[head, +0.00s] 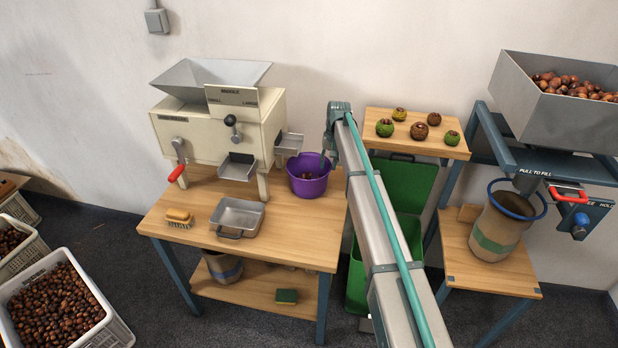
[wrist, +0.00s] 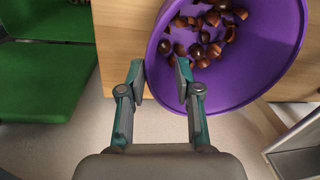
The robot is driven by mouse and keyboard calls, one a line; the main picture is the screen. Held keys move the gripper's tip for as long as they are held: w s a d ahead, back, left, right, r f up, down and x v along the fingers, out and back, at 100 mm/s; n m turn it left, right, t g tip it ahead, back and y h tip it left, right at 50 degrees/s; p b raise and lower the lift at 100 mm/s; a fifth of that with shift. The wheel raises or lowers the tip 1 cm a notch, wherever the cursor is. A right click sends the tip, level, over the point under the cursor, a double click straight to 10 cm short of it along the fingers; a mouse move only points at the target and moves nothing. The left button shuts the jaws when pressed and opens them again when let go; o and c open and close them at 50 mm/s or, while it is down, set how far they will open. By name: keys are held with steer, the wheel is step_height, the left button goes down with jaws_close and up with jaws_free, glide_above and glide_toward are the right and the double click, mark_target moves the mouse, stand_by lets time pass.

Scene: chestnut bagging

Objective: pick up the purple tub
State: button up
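The purple tub (head: 308,186) stands upright at the right end of the wooden table, with some chestnuts in its bottom. In the wrist view the tub (wrist: 262,82) fills the upper right, and the chestnuts (wrist: 205,35) show inside. My gripper (wrist: 159,78) is open, its fingers apart at the tub's near-left rim. The right fingertip overlaps the tub's inside and the left one lies just outside the rim. Whether either finger touches the wall I cannot tell. In the head view my gripper (head: 328,150) is at the tub's right edge, partly hidden by my arm.
A cream sorting machine (head: 215,130) stands left of the tub, its side chute (head: 289,143) close by. A metal pan (head: 238,215) and a brush (head: 179,217) lie on the table (head: 285,248). A green bin (head: 405,185) and a small shelf (head: 445,148) stand to the right.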

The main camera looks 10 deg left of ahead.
steer(key=shift+w+a+f+p, duration=0.1)
steer(key=shift+f+p, duration=0.6)
steer(key=shift+f, duration=1.15)
steer(key=shift+w+f+p, duration=0.1)
steer(key=shift+f+p, duration=0.55)
steer(key=shift+f, duration=1.2)
jaws_close()
